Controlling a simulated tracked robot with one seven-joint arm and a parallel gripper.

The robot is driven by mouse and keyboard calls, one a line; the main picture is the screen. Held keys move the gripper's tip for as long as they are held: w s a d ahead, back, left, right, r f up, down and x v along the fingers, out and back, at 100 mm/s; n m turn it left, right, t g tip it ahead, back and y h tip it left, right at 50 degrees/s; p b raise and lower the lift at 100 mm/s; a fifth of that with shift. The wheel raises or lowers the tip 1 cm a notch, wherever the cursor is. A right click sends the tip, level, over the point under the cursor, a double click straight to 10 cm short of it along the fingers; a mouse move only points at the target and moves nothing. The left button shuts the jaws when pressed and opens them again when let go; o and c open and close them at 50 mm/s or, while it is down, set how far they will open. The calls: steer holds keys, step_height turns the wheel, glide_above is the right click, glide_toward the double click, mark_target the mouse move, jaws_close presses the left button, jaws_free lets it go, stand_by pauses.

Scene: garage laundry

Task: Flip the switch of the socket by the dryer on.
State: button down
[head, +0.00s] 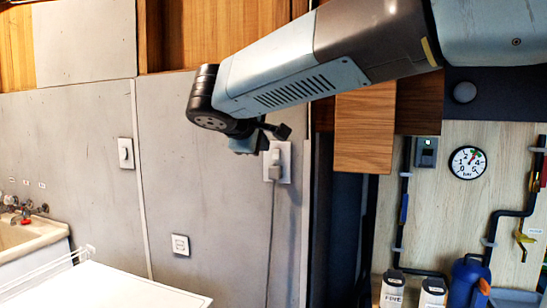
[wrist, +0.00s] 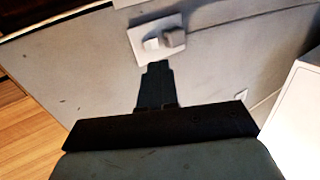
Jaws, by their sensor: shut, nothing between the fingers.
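The wall socket (head: 284,178) is a white plate on the grey wall panel, right of the white appliance, with a plug (head: 275,172) and a cord hanging down. In the wrist view the socket plate (wrist: 137,33) shows a pale switch (wrist: 152,43) beside the grey plug (wrist: 174,37). I cannot tell whether the switch is on or off. My gripper (head: 284,131) is shut and empty, at the socket's upper edge in the head view. In the wrist view its dark fingertips (wrist: 156,64) point at the plate, just short of the switch; contact is not visible.
The white appliance top (head: 110,288) is at lower left, beside a sink (head: 30,235). Another switch plate (head: 125,153) and a low outlet (head: 180,244) are on the wall. Pipes and a gauge (head: 468,162) are at right. The wall around the socket is clear.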

steer(key=a, duration=0.1)
glide_toward(276, 158)
steer(key=x, duration=0.7)
steer(key=shift+s, duration=0.1)
steer(key=shift+f, duration=0.1)
